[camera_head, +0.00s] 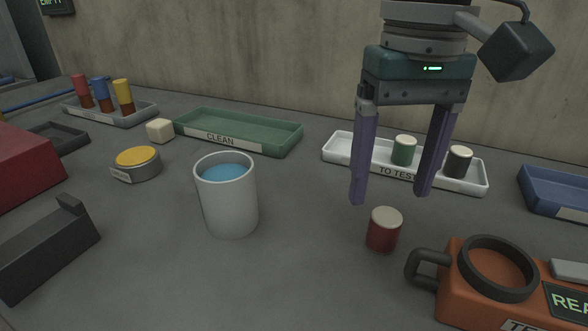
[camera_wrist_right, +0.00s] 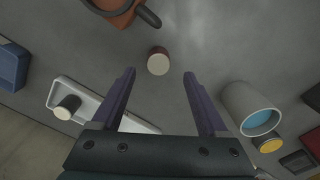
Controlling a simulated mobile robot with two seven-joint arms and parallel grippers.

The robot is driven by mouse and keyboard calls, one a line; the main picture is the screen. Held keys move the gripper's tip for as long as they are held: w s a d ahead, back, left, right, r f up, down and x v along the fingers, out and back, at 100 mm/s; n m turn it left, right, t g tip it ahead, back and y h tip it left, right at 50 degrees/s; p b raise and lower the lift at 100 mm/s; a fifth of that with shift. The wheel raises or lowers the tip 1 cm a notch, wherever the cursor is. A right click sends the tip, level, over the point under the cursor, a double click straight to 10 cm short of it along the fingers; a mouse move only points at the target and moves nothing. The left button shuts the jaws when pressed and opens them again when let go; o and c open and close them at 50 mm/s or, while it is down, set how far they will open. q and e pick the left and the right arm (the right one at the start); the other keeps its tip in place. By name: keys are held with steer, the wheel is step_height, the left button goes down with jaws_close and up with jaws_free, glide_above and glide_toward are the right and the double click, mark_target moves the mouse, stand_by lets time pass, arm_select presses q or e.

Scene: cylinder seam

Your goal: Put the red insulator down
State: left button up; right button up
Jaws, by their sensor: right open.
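The red insulator (camera_head: 384,230), a short dark red cylinder with a pale top, stands upright on the grey table in front of the white tray. It also shows in the right wrist view (camera_wrist_right: 158,62), ahead of the fingertips and between their lines. My right gripper (camera_head: 388,198) is open and empty, pointing down above and behind the insulator, with its purple fingers apart and not touching it. The same gripper shows in the right wrist view (camera_wrist_right: 159,73). My left gripper is not in view.
A white "TO TEST" tray (camera_head: 341,152) holds a green and a dark cylinder. A grey cup of blue liquid (camera_head: 230,205) stands left of the insulator. An orange tester (camera_head: 470,300) with a black ring sits close at right. A green "CLEAN" tray (camera_head: 240,127) lies behind.

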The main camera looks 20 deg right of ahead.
mark_target(388, 215)
steer(key=f+b, duration=0.1)
steer(key=f, duration=0.5)
steer(key=shift+s, duration=0.2)
steer(key=shift+c, duration=0.2)
jaws_close()
